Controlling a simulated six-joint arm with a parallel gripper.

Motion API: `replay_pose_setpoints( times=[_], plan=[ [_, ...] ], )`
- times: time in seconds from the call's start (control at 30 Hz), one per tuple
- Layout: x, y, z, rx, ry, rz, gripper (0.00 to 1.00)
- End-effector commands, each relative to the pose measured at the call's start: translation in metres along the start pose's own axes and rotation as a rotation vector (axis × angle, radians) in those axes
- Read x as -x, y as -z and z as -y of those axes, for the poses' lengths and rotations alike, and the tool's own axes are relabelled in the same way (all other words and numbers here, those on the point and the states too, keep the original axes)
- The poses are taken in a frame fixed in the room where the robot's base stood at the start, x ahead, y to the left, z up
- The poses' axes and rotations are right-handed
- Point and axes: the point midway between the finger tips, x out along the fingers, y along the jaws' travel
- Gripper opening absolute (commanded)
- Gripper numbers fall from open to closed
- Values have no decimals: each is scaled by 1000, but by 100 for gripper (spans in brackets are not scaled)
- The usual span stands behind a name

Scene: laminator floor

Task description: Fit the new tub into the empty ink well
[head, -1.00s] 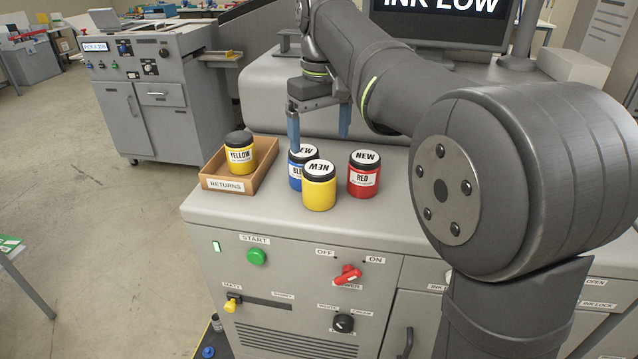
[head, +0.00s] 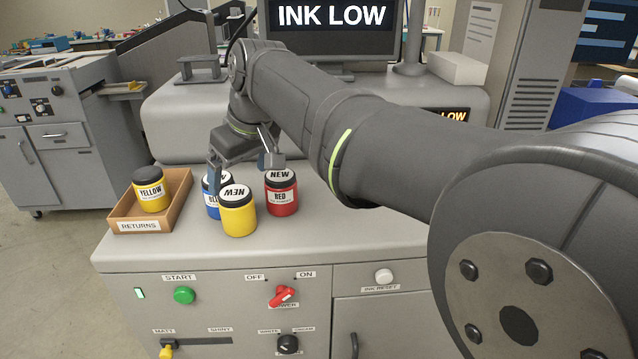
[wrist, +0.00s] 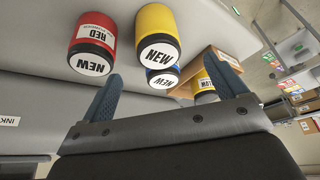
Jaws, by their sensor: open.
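Three tubs with black, NEW-marked lids stand close together on the machine top: a yellow tub (head: 238,214) in front, a blue tub (head: 211,208) partly hidden behind it, and a red tub (head: 282,198) to the right. My gripper (head: 240,165) is open and empty, behind and just above the tubs. In the wrist view, my open fingers (wrist: 102,97) reach toward the red tub (wrist: 93,45) and the yellow tub (wrist: 156,35), with the blue tub (wrist: 165,73) partly covered. The ink well is not visible; my arm covers the right side of the machine.
A wooden RETURNS tray (head: 180,200) holding a used YELLOW tub (head: 151,190) stands left of the new tubs. The screen (head: 330,18) reads INK LOW. A red power switch (head: 283,296), green start button (head: 184,295) and white ink reset button (head: 384,276) sit on the front panel.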

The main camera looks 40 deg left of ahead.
Motion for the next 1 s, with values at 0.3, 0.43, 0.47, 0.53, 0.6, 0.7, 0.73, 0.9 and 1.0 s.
replay_pose_setpoints(
  times=[0.3,0.43,0.47,0.53,0.6,0.7,0.73,0.9,1.0],
  plan=[
    [-45,0,0,0,0,1,90],
    [-54,0,-1,0,1,2,90],
    [-57,0,-1,0,1,2,90],
    [-69,1,-2,0,1,4,90],
    [-80,1,-4,0,1,4,90],
    [-92,2,-3,0,1,2,90],
    [-94,2,-3,0,1,2,90],
    [-99,2,-4,0,0,0,90],
    [-99,2,-4,0,0,0,90]
  ],
)
